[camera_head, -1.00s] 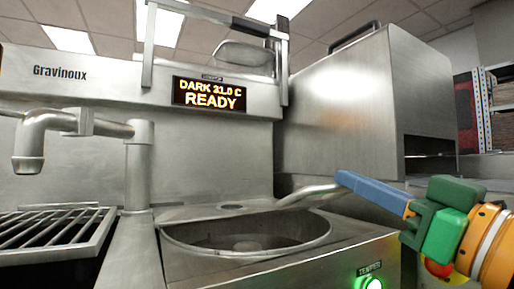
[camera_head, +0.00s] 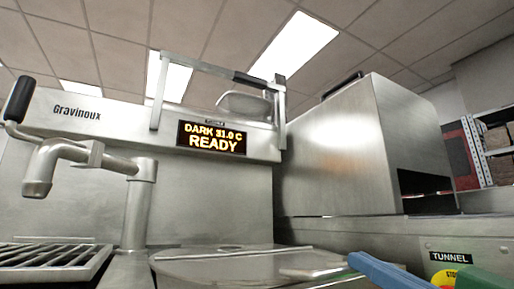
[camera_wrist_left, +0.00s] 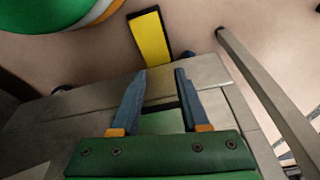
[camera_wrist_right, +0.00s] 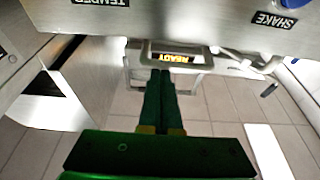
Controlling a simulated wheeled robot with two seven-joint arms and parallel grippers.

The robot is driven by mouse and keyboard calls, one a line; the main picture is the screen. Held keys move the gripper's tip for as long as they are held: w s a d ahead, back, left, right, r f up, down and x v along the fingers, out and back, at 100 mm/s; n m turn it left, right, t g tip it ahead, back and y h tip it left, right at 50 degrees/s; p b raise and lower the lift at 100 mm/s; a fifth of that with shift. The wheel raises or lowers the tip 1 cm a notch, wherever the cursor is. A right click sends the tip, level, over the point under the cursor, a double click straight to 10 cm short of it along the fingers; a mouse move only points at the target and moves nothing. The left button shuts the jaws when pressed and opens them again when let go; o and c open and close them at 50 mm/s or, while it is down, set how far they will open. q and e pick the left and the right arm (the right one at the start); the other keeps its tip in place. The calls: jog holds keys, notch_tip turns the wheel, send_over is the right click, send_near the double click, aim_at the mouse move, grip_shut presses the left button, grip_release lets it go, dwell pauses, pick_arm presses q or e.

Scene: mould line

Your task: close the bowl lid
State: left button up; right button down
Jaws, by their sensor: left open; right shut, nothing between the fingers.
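The bowl lid (camera_head: 225,266) shows as a flat, round metal plate at the bottom of the head view. It appears to lie level over the bowl opening, with a straight seam along its back. Its front is cut off by the frame edge, so I cannot tell whether it is fully seated. The bowl's inside is hidden. My left gripper (camera_wrist_left: 160,74) is open and empty, away from the bowl.
A metal spout (camera_head: 60,165) and a grate (camera_head: 55,262) stand to the left. A READY display (camera_head: 211,138) is behind the bowl. A large metal housing (camera_head: 340,150) and the tunnel panel (camera_head: 450,257) are to the right. A yellow block (camera_wrist_left: 150,36) shows in the left wrist view.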

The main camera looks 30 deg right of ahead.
jog(key=shift+w+f, duration=0.1)
jog(key=shift+f, duration=0.1)
dwell(0.3)
pick_arm(q)
notch_tip(320, 180, down, 9)
jog(key=s+p, duration=0.2)
jog(key=p, duration=0.2)
notch_tip(320, 180, up, 9)
jog(key=w+b, duration=0.1)
jog(key=b, duration=0.3)
jog(key=shift+w+d+r, duration=0.15)
jog(key=shift+w, duration=0.25)
pick_arm(e)
jog(key=s, duration=0.9)
jog(key=shift+s+d+f, duration=0.15)
jog(key=shift+s+f, duration=0.2)
jog(key=shift+f, duration=0.1)
